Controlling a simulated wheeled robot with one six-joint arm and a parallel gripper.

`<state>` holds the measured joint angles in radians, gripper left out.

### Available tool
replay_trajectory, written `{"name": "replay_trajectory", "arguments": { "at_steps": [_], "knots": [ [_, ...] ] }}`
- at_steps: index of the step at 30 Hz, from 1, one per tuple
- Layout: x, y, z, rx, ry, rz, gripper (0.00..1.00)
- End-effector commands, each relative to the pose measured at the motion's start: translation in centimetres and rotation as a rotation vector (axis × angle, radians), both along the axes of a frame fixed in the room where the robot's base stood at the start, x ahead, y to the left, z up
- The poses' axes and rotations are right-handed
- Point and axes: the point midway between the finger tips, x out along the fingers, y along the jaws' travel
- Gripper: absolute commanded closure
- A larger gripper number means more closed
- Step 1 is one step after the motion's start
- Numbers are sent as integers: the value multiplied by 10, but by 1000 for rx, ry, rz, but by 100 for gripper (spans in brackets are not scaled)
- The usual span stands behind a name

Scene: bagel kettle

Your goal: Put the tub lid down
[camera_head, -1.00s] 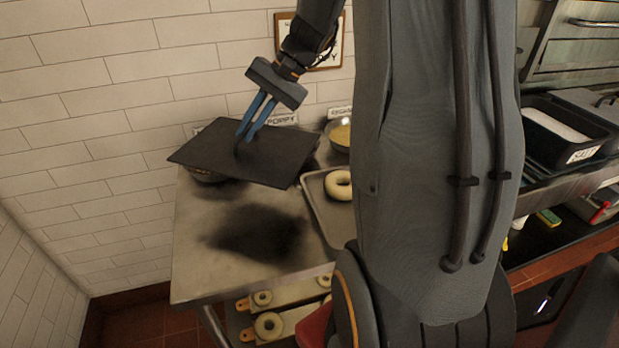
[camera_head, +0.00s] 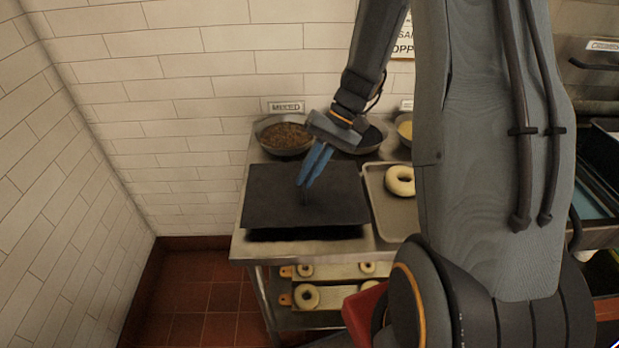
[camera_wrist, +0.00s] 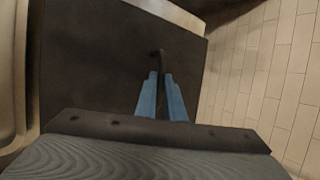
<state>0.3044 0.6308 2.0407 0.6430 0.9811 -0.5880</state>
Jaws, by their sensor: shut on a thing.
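The tub lid (camera_head: 270,198) is a flat dark rectangular plate with a small upright handle in its middle. My gripper (camera_head: 304,184) has blue fingers and is shut on that handle. The lid is over the left part of the steel table (camera_head: 285,248), with a dark shadow close along its front edge. I cannot tell whether it touches the table. In the wrist view the lid (camera_wrist: 95,60) spreads out below the fingers (camera_wrist: 161,85), with the handle between them.
A tray (camera_head: 378,205) with a bagel (camera_head: 400,181) is close to the lid's right. A bowl of mixed topping (camera_head: 284,137) and other bowls stand behind, along the tiled wall. More bagels (camera_head: 307,296) lie on boards on the shelf below.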

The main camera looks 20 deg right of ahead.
Motion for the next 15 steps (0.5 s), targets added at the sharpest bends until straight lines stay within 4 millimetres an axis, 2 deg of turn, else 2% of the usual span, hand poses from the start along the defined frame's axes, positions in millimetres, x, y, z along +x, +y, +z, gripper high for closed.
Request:
{"name": "replay_trajectory", "arguments": {
  "at_steps": [6, 15],
  "knots": [
    [0, 0, -20, 0, 1, 0, 100],
    [0, 0, -21, 0, -1, -1, 100]
  ]
}}
